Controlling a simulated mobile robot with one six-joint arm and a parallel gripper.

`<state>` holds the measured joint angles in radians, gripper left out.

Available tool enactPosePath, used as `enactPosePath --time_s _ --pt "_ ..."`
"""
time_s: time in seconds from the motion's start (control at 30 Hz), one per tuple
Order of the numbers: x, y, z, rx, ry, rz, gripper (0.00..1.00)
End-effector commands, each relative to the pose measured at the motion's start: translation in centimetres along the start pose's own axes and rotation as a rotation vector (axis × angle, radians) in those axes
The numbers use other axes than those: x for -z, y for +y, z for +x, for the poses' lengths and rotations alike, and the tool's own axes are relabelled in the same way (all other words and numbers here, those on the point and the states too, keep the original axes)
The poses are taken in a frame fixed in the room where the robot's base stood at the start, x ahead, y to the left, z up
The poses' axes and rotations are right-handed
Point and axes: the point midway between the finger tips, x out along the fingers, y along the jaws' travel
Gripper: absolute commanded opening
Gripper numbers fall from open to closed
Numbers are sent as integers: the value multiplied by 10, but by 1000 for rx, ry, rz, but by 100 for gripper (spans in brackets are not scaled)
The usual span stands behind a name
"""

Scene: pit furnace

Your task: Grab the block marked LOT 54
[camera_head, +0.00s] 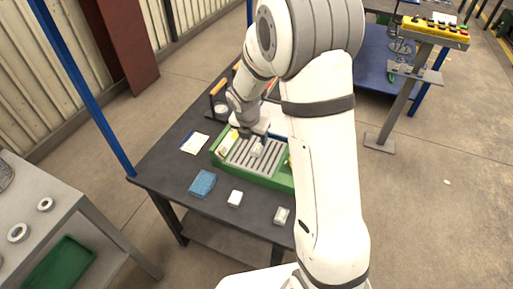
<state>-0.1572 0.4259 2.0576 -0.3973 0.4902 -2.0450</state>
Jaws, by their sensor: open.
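No lettering is legible, so I cannot tell which block is marked LOT 54. A small pale block (257,151) sits on the grey slatted bed of the green tray (262,181). A white block (235,198) and another pale block (282,215) lie on the dark table in front of the tray. My gripper (260,141) points down, open, over the slatted bed, close above the pale block there. Whether it touches that block is too small to tell. My arm hides the right part of the tray.
A blue block or cloth (203,183) and a white card (194,143) lie on the dark table (167,172). A grey side table (75,215) with metal rings stands at left. A yellow control box (435,30) on a post stands at back right. The table's front strip has free room.

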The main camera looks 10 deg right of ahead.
Motion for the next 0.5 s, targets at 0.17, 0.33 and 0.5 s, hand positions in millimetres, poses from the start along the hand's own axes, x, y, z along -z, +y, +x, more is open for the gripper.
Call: enactPosePath --time_s 0.17,0.33,0.5 --pt "0 0 20 1 1 -15 57" --pt "-3 0 40 2 2 -14 57" --pt "-7 0 66 2 2 -12 57"
